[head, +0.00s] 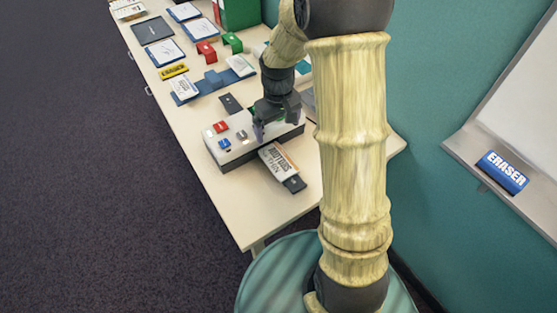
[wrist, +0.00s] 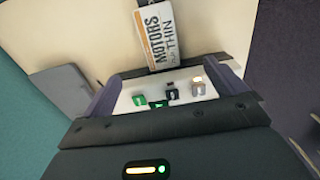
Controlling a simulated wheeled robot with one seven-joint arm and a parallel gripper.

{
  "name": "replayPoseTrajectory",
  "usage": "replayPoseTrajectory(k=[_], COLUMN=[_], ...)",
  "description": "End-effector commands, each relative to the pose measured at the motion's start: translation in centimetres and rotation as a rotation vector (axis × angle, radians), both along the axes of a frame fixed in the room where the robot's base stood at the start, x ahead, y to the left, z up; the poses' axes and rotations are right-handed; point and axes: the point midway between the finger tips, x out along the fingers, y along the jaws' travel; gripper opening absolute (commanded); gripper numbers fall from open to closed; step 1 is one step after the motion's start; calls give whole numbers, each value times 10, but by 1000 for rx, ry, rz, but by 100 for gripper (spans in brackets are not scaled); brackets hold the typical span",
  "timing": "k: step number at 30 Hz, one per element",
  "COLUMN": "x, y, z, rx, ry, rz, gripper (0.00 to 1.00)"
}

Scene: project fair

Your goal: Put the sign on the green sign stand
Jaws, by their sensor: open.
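My gripper (head: 272,124) is over the box, open and empty. In the wrist view, the fingers of my gripper (wrist: 170,88) are apart on either side of the box top. A small green stand (head: 233,42), seemingly the sign stand, is further back on the table. My arm hides part of the table.
The white-topped box (head: 236,152) carries small coloured blocks. A red stand (head: 207,50), a blue piece (head: 213,79), a yellow block (head: 173,71) and several cards lie further back. The near table corner (head: 250,210) is bare. An eraser (head: 502,172) rests on the whiteboard ledge.

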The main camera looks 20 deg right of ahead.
Motion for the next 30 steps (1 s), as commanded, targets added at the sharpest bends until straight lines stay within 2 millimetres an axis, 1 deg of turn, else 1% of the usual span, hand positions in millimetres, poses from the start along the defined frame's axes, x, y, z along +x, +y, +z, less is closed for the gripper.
replayPoseTrajectory(k=[1, 9, 12, 15, 18, 27, 30], x=[-1, -1, -1, 0, 0, 0, 1], y=[0, 0, 0, 0, 0, 0, -1], z=[-11, -58, -75, -87, -91, -92, -97], rx=[-1, -1, 0, -1, 0, 0, 0], ry=[5, 5, 4, 2, 1, 0, 1], rz=[0, 0, 0, 0, 0, 0, 0], gripper=[96, 96, 96, 96, 96, 96, 96])
